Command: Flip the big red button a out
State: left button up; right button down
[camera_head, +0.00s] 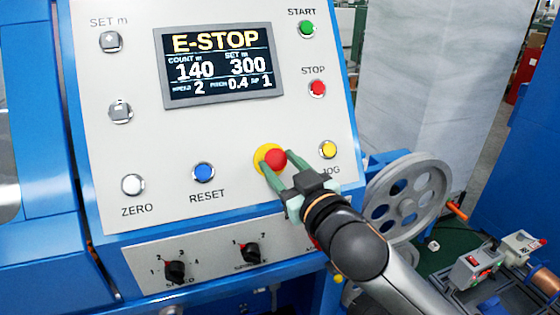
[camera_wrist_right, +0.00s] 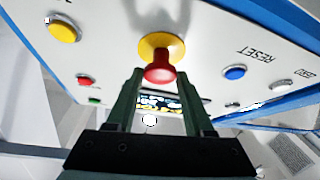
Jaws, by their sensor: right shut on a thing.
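The big red button (camera_head: 275,158) is a round red mushroom head on a yellow collar, at the lower right of the grey control panel (camera_head: 235,135). In the right wrist view the red head (camera_wrist_right: 160,72) stands out from its yellow collar (camera_wrist_right: 161,42). My right gripper (camera_head: 277,168) reaches it from the lower right, its green fingers on either side of the red head. It is shut on the red button. The display (camera_head: 219,66) reads E-STOP. My left gripper is out of view.
A yellow JOG button (camera_head: 328,150) is close on the right, and a blue RESET button (camera_head: 203,172) is on the left. Black knobs (camera_head: 175,271) sit on the lower strip. A grey spoked wheel (camera_head: 408,197) stands right of the panel, near my right arm.

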jog(key=c, duration=0.7)
grip_release()
jog(key=shift+s+r, duration=0.1)
jog(key=shift+o, duration=1)
jog(key=shift+s, duration=0.1)
jog(key=shift+o, duration=1.2)
jog(key=p+v, duration=0.7)
jog(key=v, duration=0.5)
jog(key=shift+s, duration=0.15)
